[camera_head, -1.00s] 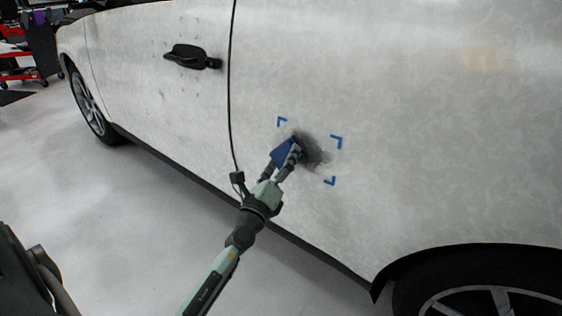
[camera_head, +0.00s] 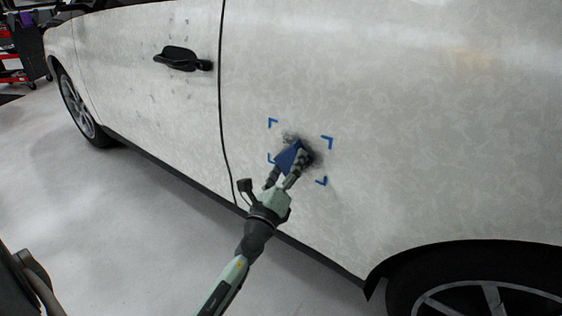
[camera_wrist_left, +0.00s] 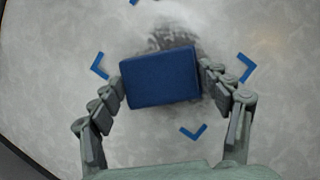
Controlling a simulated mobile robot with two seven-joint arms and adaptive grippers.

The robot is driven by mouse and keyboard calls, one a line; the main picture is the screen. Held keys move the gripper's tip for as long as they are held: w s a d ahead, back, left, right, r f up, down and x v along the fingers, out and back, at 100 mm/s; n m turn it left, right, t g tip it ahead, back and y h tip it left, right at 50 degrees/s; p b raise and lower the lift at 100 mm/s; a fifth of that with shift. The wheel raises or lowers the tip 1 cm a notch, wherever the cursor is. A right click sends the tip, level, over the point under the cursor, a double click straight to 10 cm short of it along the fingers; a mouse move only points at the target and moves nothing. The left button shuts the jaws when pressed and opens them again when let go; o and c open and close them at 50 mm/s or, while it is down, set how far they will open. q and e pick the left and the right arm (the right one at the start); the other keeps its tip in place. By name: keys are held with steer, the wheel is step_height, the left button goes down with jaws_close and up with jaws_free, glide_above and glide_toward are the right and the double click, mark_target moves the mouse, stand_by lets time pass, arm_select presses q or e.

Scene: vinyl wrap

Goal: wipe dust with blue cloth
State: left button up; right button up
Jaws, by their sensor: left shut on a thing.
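My left gripper (camera_head: 287,170) is shut on a blue cloth (camera_head: 289,157), which looks like a thick folded block. In the left wrist view the cloth (camera_wrist_left: 161,78) sits between the two fingers of the gripper (camera_wrist_left: 163,82). The cloth is at the car's side panel, over the lower part of a dark dust patch (camera_head: 312,150). The dust (camera_wrist_left: 172,40) also shows above the cloth in the wrist view. Blue corner marks (camera_head: 326,142) frame the patch. The cloth hides part of the dust, and I cannot tell how firmly it touches. My right gripper is not in view.
The white mottled car panel (camera_head: 420,130) fills the right side. A black door handle (camera_head: 183,59) sticks out at upper left. A wheel (camera_head: 470,290) is at lower right. The grey floor (camera_head: 120,210) is clear, with a red cart (camera_head: 20,60) far left.

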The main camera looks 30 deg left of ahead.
mark_target(324, 153)
arm_select(q)
steer(key=shift+d, duration=2.15)
steer(key=shift+s+d, duration=0.15)
steer(key=shift+d, duration=0.85)
steer(key=shift+s+d, duration=0.1)
steer(key=shift+d, duration=0.9)
steer(key=shift+w+r+p, duration=0.15)
steer(key=shift+r+p, duration=0.7)
steer(key=shift+r, duration=0.1)
steer(key=shift+w+a+b, duration=0.2)
steer(key=shift+a+b, duration=0.05)
steer(key=shift+a, duration=1.8)
steer(key=shift+w+a+b, duration=0.15)
steer(key=shift+a+b, duration=0.1)
steer(key=shift+a, duration=1.8)
steer(key=shift+w+a+f+b, duration=0.1)
steer(key=shift+a+b, duration=0.3)
steer(key=shift+a, duration=1.55)
steer(key=shift+w+r+p, duration=0.15)
steer(key=shift+r+p, duration=0.7)
steer(key=shift+r, duration=0.15)
steer(key=shift+s+d+f, duration=0.1)
steer(key=shift+s+d, duration=0.05)
steer(key=shift+d, duration=1.2)
steer(key=shift+s+d, duration=0.15)
steer(key=shift+d, duration=1.25)
steer(key=shift+s+d+f, duration=0.1)
steer(key=shift+s+d, duration=0.05)
steer(key=shift+d, duration=3.15)
